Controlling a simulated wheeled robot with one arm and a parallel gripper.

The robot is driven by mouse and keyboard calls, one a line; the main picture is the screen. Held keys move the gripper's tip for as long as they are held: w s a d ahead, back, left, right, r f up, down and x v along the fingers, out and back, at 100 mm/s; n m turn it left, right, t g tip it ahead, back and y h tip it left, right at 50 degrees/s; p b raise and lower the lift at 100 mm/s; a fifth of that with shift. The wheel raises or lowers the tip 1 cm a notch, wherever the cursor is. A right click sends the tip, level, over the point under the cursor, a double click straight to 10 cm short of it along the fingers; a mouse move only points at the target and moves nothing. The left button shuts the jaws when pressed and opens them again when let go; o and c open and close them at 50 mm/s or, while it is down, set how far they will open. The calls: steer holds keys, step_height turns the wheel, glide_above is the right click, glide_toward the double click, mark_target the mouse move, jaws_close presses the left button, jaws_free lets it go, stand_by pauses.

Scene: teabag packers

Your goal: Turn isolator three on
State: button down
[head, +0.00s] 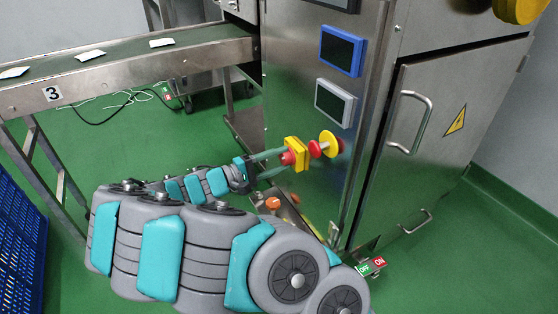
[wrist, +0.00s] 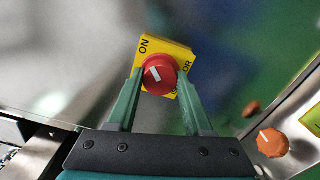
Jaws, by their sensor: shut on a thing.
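The isolator's red rotary knob (head: 288,158) sits on a yellow plate (head: 297,152) on the side of the steel machine. In the wrist view the red knob (wrist: 160,73) carries a short white mark, and the yellow plate (wrist: 179,55) behind it reads ON at its upper left and letters ending in OR at its right. My gripper (head: 279,161) reaches the knob from the left; in the wrist view my gripper (wrist: 161,80) has its green fingers on both sides of the knob, shut on it. The fingertips hide part of the plate.
A red and yellow knob (head: 323,148) sticks out just right. Orange knobs (head: 273,203) are below. A conveyor (head: 140,69) labelled 3 is at upper left, a blue crate (head: 22,240) at far left. A door handle (head: 411,122) projects at right; a low OFF/ON pedal (head: 371,266) is near the floor.

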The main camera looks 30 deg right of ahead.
stand_by(0.3)
steer(key=shift+c, duration=1.5)
jaws_free()
steer(key=shift+a, duration=0.1)
steer(key=a+p, duration=0.1)
steer(key=a, duration=0.6)
steer(key=shift+s+a, duration=0.15)
steer(key=shift+a, duration=0.2)
